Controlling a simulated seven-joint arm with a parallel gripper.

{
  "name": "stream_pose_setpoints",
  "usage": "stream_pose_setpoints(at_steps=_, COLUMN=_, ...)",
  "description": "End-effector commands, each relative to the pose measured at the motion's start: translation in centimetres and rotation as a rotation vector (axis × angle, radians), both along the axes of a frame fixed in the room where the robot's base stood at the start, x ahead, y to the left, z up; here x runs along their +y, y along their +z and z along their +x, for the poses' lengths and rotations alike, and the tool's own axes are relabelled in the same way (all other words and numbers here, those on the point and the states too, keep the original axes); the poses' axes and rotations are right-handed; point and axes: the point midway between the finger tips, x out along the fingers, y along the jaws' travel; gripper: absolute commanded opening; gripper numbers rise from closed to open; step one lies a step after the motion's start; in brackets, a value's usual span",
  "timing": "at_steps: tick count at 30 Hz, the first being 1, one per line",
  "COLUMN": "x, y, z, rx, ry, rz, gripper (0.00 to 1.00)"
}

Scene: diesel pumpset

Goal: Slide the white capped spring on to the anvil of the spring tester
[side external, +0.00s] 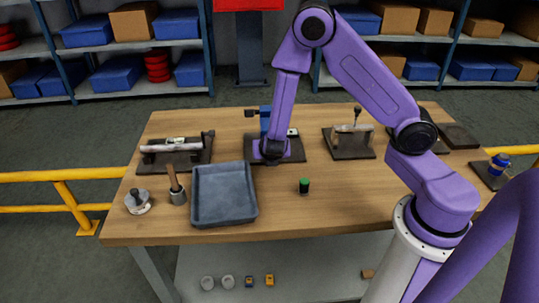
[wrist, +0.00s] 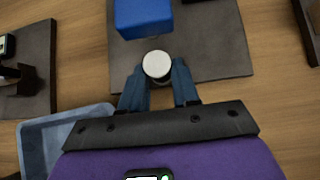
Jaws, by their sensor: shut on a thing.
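The white capped spring (wrist: 157,65) shows its round white cap from above in the wrist view, between the fingertips of my gripper (wrist: 158,78). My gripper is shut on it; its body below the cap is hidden. The spring tester has a blue head (wrist: 143,18) and a dark base plate (wrist: 215,45). The cap is just on the near side of the head, over the plate's near part. The anvil is hidden under the head. In the side view the tester's blue part (side external: 265,117) stands behind my gripper (side external: 271,158), which hides the spring there.
A grey tray (side external: 224,219) lies left of my gripper. A green-topped dark piece (side external: 304,186) stands on the bench to the right. Fixtures on dark plates stand at left (side external: 177,148) and right (side external: 353,135). The front right of the bench is clear.

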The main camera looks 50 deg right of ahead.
Motion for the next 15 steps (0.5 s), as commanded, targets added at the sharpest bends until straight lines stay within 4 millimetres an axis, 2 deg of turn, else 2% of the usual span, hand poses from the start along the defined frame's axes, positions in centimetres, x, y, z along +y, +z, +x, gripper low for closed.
stream_pose_setpoints(at_steps=15, x=-1.9, y=0.0, z=1.8, rx=0.0, ry=-0.001, rz=-0.001, gripper=0.13)
